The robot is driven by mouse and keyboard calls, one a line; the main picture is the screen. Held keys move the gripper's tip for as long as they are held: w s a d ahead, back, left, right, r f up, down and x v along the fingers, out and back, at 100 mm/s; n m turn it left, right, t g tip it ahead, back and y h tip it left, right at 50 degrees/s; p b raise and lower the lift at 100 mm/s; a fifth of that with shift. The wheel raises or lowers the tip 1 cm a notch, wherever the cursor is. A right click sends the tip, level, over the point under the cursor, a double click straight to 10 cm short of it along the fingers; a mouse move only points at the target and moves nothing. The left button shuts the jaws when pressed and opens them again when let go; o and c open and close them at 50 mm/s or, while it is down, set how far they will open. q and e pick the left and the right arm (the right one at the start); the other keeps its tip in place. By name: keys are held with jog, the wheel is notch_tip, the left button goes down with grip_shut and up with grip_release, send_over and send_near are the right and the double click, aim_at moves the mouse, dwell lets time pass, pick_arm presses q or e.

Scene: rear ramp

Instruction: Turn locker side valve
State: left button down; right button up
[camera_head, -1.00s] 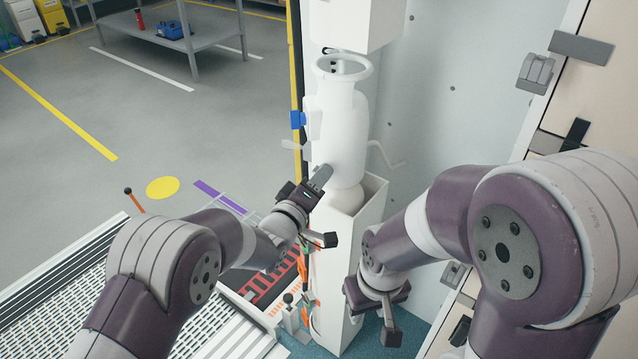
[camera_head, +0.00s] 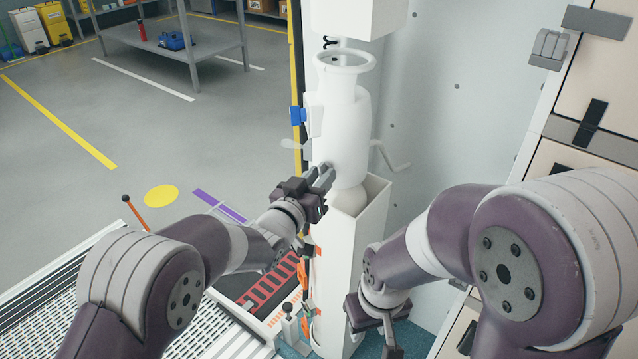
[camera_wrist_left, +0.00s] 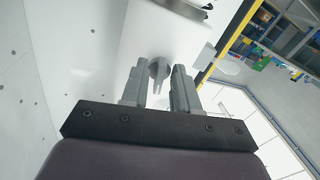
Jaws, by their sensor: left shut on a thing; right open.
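The white column (camera_head: 350,250) stands beside the pale wall (camera_head: 450,90). A ring (camera_head: 345,62) tops the cylinder, and a thin white handle (camera_head: 392,160) sticks out on its right. Orange-marked fittings (camera_head: 306,285) stand by the column's base. Open grey floor (camera_head: 120,120) lies left.

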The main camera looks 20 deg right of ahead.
pick_arm(q)
jog(key=shift+f+m+b, duration=0.2)
jog(key=shift+m+b, duration=0.25)
jog(key=shift+m, duration=0.65)
jog(key=c, duration=1.2)
grip_release()
jog(key=shift+r, duration=0.1)
jog(key=p+v, duration=0.1)
jog(key=v, duration=1.1)
jog(key=shift+s+a, duration=0.3)
